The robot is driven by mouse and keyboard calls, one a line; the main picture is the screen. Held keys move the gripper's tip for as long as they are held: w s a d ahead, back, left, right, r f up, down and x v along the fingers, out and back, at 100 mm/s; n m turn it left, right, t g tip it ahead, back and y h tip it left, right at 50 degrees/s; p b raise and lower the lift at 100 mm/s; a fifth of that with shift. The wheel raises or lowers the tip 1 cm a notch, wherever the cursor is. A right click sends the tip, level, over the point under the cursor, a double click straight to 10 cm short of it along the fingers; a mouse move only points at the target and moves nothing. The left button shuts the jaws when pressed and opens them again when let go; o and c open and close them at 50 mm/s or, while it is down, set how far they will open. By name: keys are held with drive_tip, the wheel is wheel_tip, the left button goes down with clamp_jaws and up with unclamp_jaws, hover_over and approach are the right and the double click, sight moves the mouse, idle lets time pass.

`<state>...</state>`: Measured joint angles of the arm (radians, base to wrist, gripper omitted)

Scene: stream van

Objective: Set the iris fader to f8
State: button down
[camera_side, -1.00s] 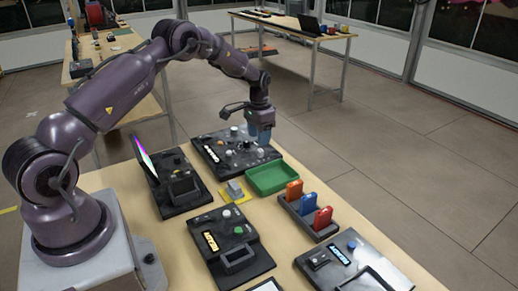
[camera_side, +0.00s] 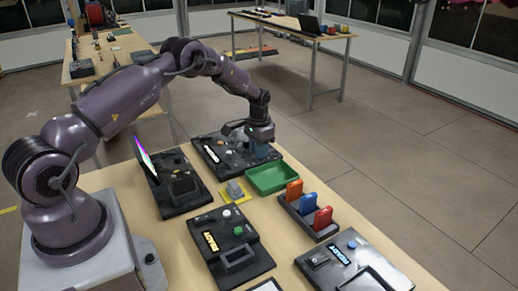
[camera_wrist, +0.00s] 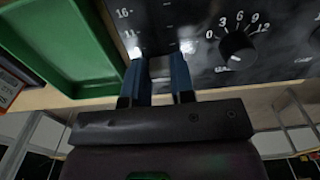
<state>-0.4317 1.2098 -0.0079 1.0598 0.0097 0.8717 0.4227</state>
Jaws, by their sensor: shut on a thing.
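The dark control panel (camera_side: 204,142) lies at the table's far side in the side view. In the wrist view, its face (camera_wrist: 225,15) carries a fader scale with marks 16 and 11 visible left of my fingers. My gripper (camera_wrist: 159,62) has its two blue fingers down at the panel, shut on a small grey fader cap (camera_wrist: 159,68) between them. The fingers hide much of the cap and the slot. The f8 mark is not readable. In the side view my gripper (camera_side: 259,150) is low over the panel's right part.
A black gain knob (camera_wrist: 238,46) with a 0 to 12 scale sits right of the fingers. An empty green tray (camera_side: 272,178) stands close beside the panel. A holder with orange, blue and red blocks (camera_side: 308,203) and other control panels (camera_side: 230,243) are nearer the camera.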

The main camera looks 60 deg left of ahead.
sight(254, 159)
drive_tip(key=shift+s, duration=0.9)
drive_tip(key=c, duration=1)
unclamp_jaws()
drive_tip(key=shift+o, duration=0.2)
wheel_tip(254, 159, up, 13)
